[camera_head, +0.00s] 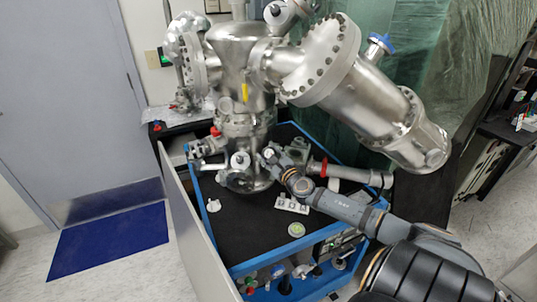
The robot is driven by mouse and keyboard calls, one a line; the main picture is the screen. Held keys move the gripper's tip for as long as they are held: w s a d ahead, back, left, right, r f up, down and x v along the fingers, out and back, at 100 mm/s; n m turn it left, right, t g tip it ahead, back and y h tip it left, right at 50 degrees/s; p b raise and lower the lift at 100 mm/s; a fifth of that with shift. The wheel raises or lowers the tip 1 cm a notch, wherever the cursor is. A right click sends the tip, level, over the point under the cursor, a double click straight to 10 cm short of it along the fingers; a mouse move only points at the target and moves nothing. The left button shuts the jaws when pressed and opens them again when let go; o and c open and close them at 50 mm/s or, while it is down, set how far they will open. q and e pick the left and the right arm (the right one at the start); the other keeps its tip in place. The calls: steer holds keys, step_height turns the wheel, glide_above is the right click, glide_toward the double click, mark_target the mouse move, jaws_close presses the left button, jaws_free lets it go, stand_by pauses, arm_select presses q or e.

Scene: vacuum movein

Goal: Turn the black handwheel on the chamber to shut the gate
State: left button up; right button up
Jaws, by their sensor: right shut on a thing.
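The steel vacuum chamber (235,90) stands upright on a blue-edged cart. A dark round handwheel (239,183) shows low at the chamber's foot, small and partly covered by fittings. My right arm reaches in from the lower right. My right gripper (267,158) is at the chamber's lower front, shut at the handwheel's right side. The exact contact between fingers and rim is too small to see clearly. My left gripper is not in view.
The black cart top (245,225) is mostly clear in front, with a white block (292,205) and a round pale-green piece (296,229). A large steel cylinder (375,100) overhangs at right. A grey panel (187,220) edges the cart's left. A blue mat (110,240) lies on the floor.

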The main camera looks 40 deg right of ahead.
steer(key=m+h+b, duration=0.1)
steer(key=m+h, duration=0.1)
steer(key=m+h+b, duration=0.1)
steer(key=m+h, duration=0.1)
steer(key=h, duration=0.1)
steer(key=m+h+b, duration=0.2)
steer(key=m, duration=0.1)
steer(key=shift+f+g, duration=0.3)
steer(key=shift+g, duration=0.1)
steer(key=m+g+h+b, duration=0.2)
steer(key=m, duration=0.2)
steer(key=m+g+h+b, duration=0.2)
steer(key=m+g+h, duration=0.1)
steer(key=m, duration=0.1)
steer(key=m+g+h+b, duration=0.3)
steer(key=shift+s+d+m, duration=0.1)
steer(key=shift+m, duration=0.3)
steer(key=m+g+h+b, duration=0.1)
steer(key=m+g+b, duration=0.1)
steer(key=m+g, duration=0.3)
steer(key=shift+r+m+g+b, duration=0.15)
steer(key=shift+m+g+b, duration=0.15)
steer(key=shift+g+b, duration=0.1)
steer(key=shift+s+r+m+g+y+b, duration=0.1)
steer(key=shift+m+g+y+b, duration=0.3)
steer(key=shift+m+g, duration=0.95)
steer(key=shift+s+m+g+y+b, duration=0.1)
steer(key=shift+m+g+b, duration=0.45)
steer(key=shift+m+g, duration=0.8)
